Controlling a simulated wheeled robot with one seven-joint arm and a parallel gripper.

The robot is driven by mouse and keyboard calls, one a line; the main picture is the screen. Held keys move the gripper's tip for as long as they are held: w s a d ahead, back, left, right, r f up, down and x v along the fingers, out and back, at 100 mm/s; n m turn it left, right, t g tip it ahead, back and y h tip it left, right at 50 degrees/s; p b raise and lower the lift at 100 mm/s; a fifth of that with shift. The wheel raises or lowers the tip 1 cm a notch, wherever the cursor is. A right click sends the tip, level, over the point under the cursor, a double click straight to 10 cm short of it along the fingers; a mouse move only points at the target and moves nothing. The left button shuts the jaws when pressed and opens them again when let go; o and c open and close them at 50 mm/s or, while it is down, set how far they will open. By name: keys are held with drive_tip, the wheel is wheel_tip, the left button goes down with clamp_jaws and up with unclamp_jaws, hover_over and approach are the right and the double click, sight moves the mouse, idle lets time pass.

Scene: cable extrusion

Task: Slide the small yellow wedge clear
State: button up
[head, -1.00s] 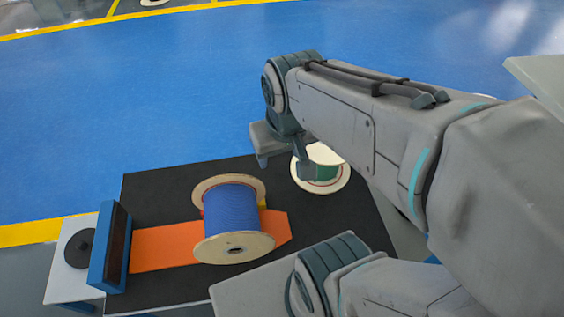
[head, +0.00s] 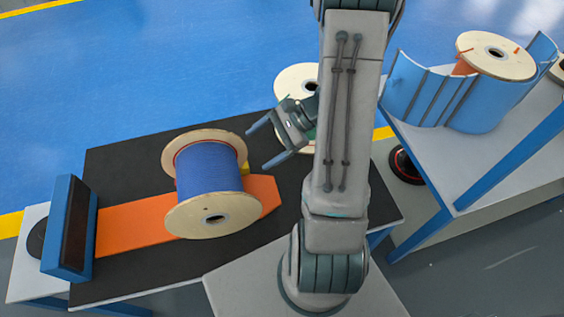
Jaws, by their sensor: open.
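The small yellow wedge (head: 245,168) shows only as a sliver at the right side of the blue cable spool (head: 209,175); the spool hides the rest of it. The spool has pale wooden flanges and sits on an orange strip (head: 134,227) on the black table top. My gripper (head: 259,148) is open and empty, just up and right of the wedge, with both fingers pointing left toward the spool. It looks apart from the wedge, but its height is hard to judge.
A second spool (head: 296,80) stands behind my arm. A blue-framed block (head: 70,228) stands at the left end of the orange strip. At right, a grey bench (head: 480,165) holds a blue curved holder (head: 418,92) and another spool (head: 496,53). Black table (head: 115,165) is bare left of the spool.

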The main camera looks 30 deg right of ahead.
sight(246, 164)
drive_tip(key=d+f+m+t+b, duration=0.1)
drive_tip(key=d+f+m+t, duration=0.1)
drive_tip(key=f, duration=0.2)
drive_tip(key=w+d+f+m+t+b, duration=0.1)
drive_tip(key=d+f+m+b, duration=0.1)
drive_tip(key=f, duration=0.3)
drive_tip(key=w+d+f+m+t+b, duration=0.1)
drive_tip(key=d+f+m+t, duration=0.1)
drive_tip(key=d+f+m, duration=0.1)
drive_tip(key=shift+w+d+f+m+t, duration=0.15)
drive_tip(key=shift+f+m, duration=0.15)
drive_tip(key=shift+f, duration=0.3)
drive_tip(key=shift+w+f+m+t, duration=0.15)
drive_tip(key=shift+f+m, duration=0.15)
drive_tip(key=shift+f, duration=0.3)
drive_tip(key=b+x, duration=0.2)
drive_tip(key=x, duration=1.1)
drive_tip(key=shift+w+a, duration=0.1)
drive_tip(key=shift+a, duration=0.35)
drive_tip(key=c, duration=1.1)
drive_tip(key=shift+d, duration=0.1)
